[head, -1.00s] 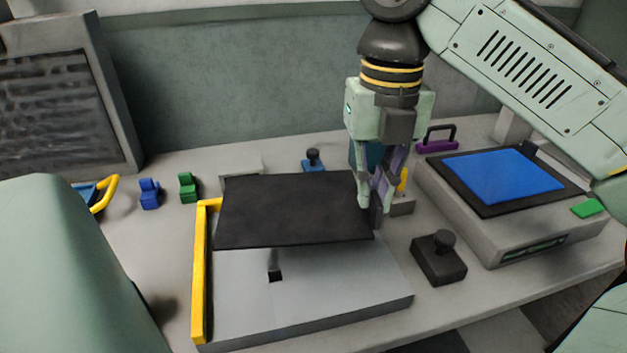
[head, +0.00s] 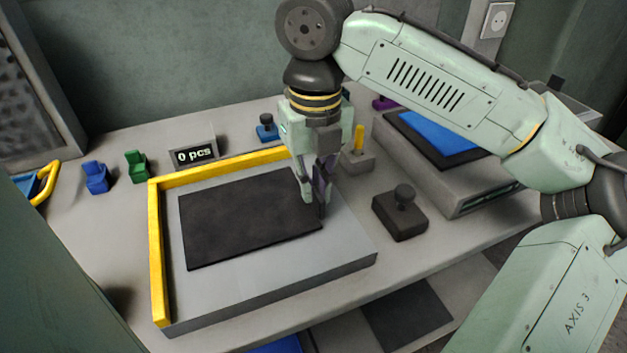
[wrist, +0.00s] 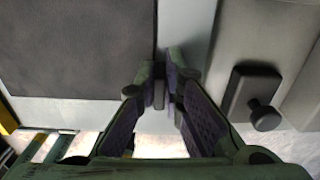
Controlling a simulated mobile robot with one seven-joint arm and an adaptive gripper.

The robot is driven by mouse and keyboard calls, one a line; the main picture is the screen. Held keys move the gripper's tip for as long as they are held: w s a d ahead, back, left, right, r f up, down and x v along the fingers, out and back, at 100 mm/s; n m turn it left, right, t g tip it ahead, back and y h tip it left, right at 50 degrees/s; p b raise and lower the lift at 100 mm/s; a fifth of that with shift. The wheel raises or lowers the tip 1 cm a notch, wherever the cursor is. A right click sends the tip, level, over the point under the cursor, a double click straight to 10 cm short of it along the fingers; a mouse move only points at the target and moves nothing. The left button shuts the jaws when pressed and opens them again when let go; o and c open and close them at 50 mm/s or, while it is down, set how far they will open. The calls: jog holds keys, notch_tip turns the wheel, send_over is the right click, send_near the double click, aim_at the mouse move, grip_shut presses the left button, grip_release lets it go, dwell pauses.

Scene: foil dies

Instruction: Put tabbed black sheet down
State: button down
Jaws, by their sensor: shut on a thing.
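The black sheet (head: 245,222) lies over the grey plate (head: 285,284) and looks level, at or very near its surface. In the wrist view the sheet (wrist: 75,40) fills the upper left. My gripper (head: 314,205) is at the sheet's right end, fingers pointing down. In the wrist view the fingertips (wrist: 164,100) close on a small dark piece at the sheet's edge, which looks like its tab. The fingers partly hide it. I cannot tell whether the sheet fully touches the plate.
Yellow rails (head: 158,250) edge the plate at the left and back. A sign reading "0 pcs" (head: 194,155) stands behind. A dark knobbed block (head: 400,214) sits close to the right. A raised grey unit with a blue sheet (head: 440,136) is farther right. Blue (head: 95,177) and green (head: 137,166) pieces stand left.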

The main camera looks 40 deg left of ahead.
jog(key=c, duration=1.7)
grip_release()
notch_tip(320, 180, up, 12)
jog(key=shift+p, duration=0.45)
